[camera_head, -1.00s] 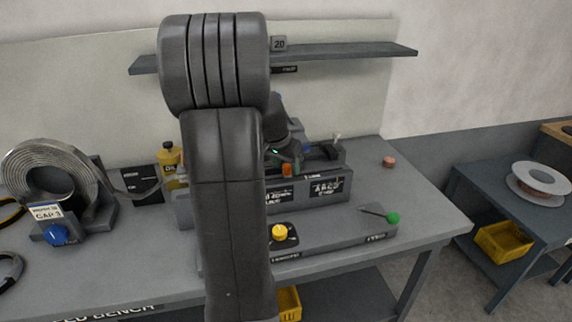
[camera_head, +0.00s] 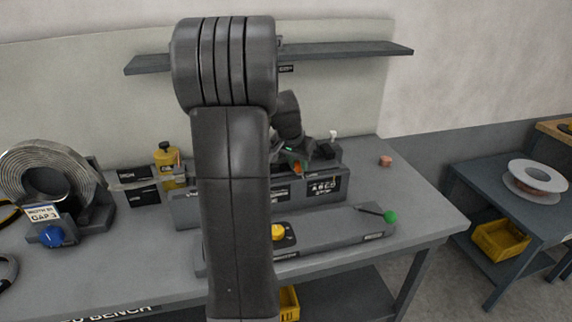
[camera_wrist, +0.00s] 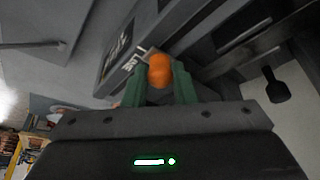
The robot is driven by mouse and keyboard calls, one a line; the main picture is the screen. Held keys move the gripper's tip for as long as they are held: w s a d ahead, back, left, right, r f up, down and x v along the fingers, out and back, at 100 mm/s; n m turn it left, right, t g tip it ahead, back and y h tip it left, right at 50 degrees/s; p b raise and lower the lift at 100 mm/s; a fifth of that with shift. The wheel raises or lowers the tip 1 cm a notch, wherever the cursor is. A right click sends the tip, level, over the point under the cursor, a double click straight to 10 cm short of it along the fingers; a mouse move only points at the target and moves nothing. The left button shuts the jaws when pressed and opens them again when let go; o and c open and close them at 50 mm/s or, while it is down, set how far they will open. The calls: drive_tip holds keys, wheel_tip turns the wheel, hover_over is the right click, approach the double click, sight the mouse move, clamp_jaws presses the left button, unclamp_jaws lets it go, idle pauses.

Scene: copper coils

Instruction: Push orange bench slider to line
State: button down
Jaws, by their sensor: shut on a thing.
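The orange slider (camera_wrist: 160,70) sits between the green fingers of my gripper (camera_wrist: 159,88) in the wrist view, and the fingers are shut on it. In the head view the slider is a small orange patch (camera_head: 298,169) on the front of the grey bench unit (camera_head: 325,187), which has a lettered face. My gripper (camera_head: 303,165) reaches it from above and behind. My arm hides the left part of the unit. White marks show on the unit beside the slider in the wrist view, but I cannot tell which is the line.
A green-knobbed lever (camera_head: 390,217) and a yellow knob (camera_head: 278,232) are on the low front panel. A coil (camera_head: 84,160) with a blue knob (camera_head: 52,236) and a yellow bottle (camera_head: 166,165) stand left. A small copper-coloured piece (camera_head: 385,160) lies right on clear tabletop.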

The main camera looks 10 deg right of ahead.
drive_tip(key=shift+d, duration=0.45)
drive_tip(key=c, duration=1.2)
unclamp_jaws()
drive_tip(key=v, duration=1.4)
drive_tip(key=shift+f, duration=0.1)
drive_tip(key=shift+f, duration=0.1)
